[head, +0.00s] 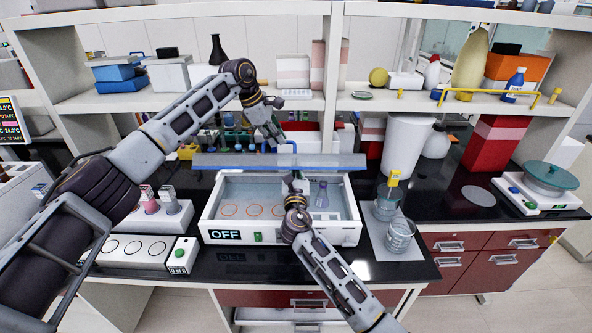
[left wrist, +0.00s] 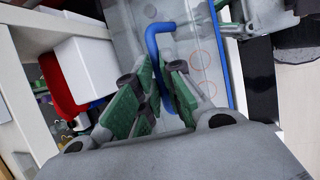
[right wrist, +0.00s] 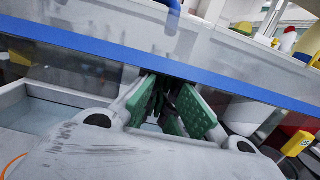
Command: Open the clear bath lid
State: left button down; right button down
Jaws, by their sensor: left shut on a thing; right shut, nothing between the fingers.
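The clear bath lid (head: 215,161) stands raised above the white bath (head: 212,208), seen nearly edge-on in the head view, with a blue strip along its edge. In the left wrist view my left gripper (left wrist: 162,82) is shut on the lid's blue handle (left wrist: 153,45). In the head view this gripper (head: 279,139) is behind the lid edge. My right gripper (head: 294,180) is shut and empty over the bath, just below the lid. In the right wrist view the blue edge (right wrist: 90,48) crosses close to the right gripper's (right wrist: 172,95) fingers; I cannot tell whether they touch.
A flask (head: 322,195) stands inside the bath at the right. Glass beakers (head: 400,236) stand on a mat right of the bath. The shelf (head: 390,104) crosses behind.

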pick_arm(q)
jog(key=shift+f, duration=0.55)
jog(key=c, duration=1.5)
grip_release()
jog(key=shift+w+a+f, duration=0.1)
jog(key=shift+w, duration=0.1)
jog(key=shift+w+r, duration=0.1)
jog(key=shift+r, duration=0.2)
jog(key=shift+v, duration=5.9)
jog(key=shift+a, duration=0.1)
